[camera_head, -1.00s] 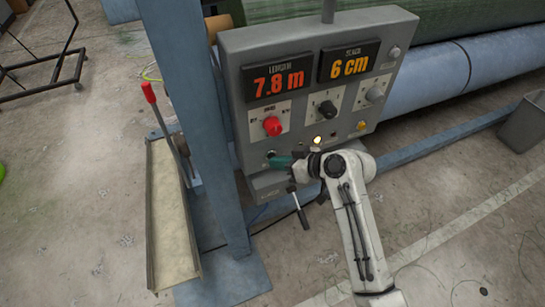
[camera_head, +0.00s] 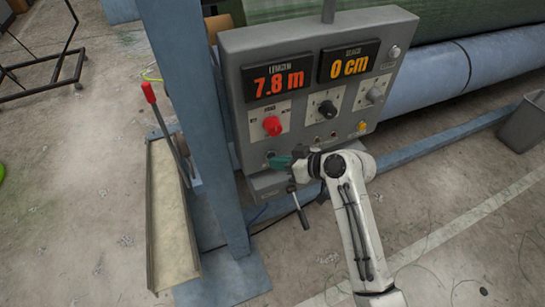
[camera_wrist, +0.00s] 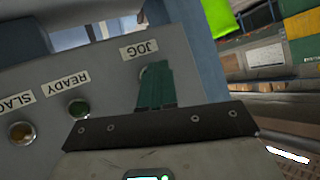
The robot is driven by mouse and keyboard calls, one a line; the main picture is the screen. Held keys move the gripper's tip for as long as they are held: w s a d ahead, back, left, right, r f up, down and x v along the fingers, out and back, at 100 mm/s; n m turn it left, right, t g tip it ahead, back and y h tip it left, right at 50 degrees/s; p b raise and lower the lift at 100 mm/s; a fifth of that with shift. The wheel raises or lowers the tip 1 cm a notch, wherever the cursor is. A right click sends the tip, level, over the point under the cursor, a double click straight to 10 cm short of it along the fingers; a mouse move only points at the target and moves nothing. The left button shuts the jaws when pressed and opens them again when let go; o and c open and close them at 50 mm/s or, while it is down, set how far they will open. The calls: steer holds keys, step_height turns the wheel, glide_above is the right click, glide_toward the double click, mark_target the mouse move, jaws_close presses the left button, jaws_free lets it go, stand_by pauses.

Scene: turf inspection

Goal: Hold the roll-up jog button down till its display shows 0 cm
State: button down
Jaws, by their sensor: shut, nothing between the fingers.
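The control box (camera_head: 229,80) has a slack display (camera_head: 349,63) that reads 0 cm in orange. My gripper (camera_head: 272,161) is shut, with green fingers and nothing between them. Its tips are at the lower left of the box's face. In the wrist view, my gripper's fingertips (camera_wrist: 154,68) are at the panel right by the JOG label (camera_wrist: 140,50). The jog button is mostly hidden behind the fingertips, so I cannot tell whether it is pressed in.
The other display (camera_head: 279,80) reads 7.8 m. A red knob (camera_head: 272,125) and a black knob (camera_head: 327,109) sit above. The READY lamp (camera_wrist: 80,107) and SLACK lamp (camera_wrist: 22,130) are beside my fingers. A red-handled lever (camera_head: 150,93) stands left of the blue post (camera_head: 205,130).

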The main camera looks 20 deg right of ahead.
steer(key=shift+s+p, duration=0.35)
steer(key=shift+s, duration=0.55)
steer(key=shift+s, duration=0.1)
steer(key=s+p, duration=0.1)
steer(key=s, duration=0.3)
steer(key=shift+s+p, duration=0.35)
steer(key=shift+s, duration=0.05)
steer(key=s+d+f+m+g+h, duration=0.2)
steer(key=s+g, duration=0.1)
steer(key=s, duration=0.6)
steer(key=s+d+f+m+g+h, duration=0.1)
steer(key=s+d+f+g+h, duration=0.1)
steer(key=s, duration=0.7)
steer(key=s+d+f+m+g+h, duration=0.2)
steer(key=s+d+g+h, duration=0.1)
steer(key=s, duration=0.6)
steer(key=shift+s+m+g+h, duration=0.3)
steer(key=shift+g+h, duration=0.1)
